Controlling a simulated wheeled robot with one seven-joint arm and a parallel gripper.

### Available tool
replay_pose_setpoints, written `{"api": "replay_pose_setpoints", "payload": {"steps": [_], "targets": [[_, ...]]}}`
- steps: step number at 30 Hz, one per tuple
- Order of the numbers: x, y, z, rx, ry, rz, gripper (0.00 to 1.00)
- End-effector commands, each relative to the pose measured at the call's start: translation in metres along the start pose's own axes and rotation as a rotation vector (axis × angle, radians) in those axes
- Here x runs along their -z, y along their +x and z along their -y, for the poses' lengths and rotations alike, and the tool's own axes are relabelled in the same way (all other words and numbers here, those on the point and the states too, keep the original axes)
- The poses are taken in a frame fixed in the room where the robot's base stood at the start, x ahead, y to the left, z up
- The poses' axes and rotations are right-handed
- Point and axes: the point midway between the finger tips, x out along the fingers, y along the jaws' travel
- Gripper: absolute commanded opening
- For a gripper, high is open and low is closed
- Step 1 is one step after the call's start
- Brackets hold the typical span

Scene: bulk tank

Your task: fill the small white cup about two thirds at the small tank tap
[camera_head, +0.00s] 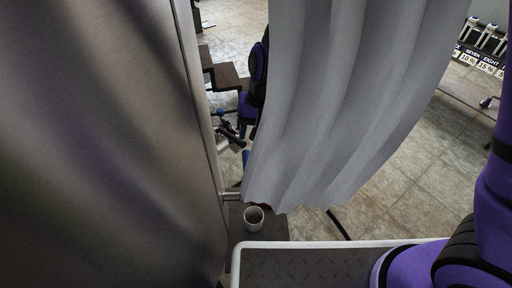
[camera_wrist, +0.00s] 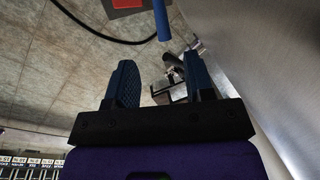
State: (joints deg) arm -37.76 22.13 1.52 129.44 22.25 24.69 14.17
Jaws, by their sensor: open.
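The small white cup (camera_head: 254,219) stands upright on a dark ledge (camera_head: 237,221) at the foot of the tank in the head view. Its inside looks dark, and I cannot tell any liquid in it. A short metal spout (camera_head: 231,196) sticks out from the tank wall just above and left of the cup. No stream shows. My gripper (camera_wrist: 160,62) is open in the wrist view, with nothing held between its fingers. Small metal fittings (camera_wrist: 172,88) show beyond the gap, and a blue bar (camera_wrist: 162,20) above it. The cup cannot be made out in the wrist view.
The large steel tank (camera_head: 100,140) fills the left of the head view. A grey curtain (camera_head: 340,100) hangs across the middle, hiding much behind it. A dark hose (camera_head: 339,225) lies on the tiled floor. Numbered cards (camera_head: 480,59) stand at the upper right.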

Motion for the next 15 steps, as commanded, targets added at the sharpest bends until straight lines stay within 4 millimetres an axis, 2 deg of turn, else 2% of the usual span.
{"api": "replay_pose_setpoints", "payload": {"steps": [5,15], "targets": [[-0.003,0.003,0.005,-0.001,-0.027,-0.014,0.48],[-0.002,0.052,0.004,-0.002,-0.022,-0.011,0.48]]}}
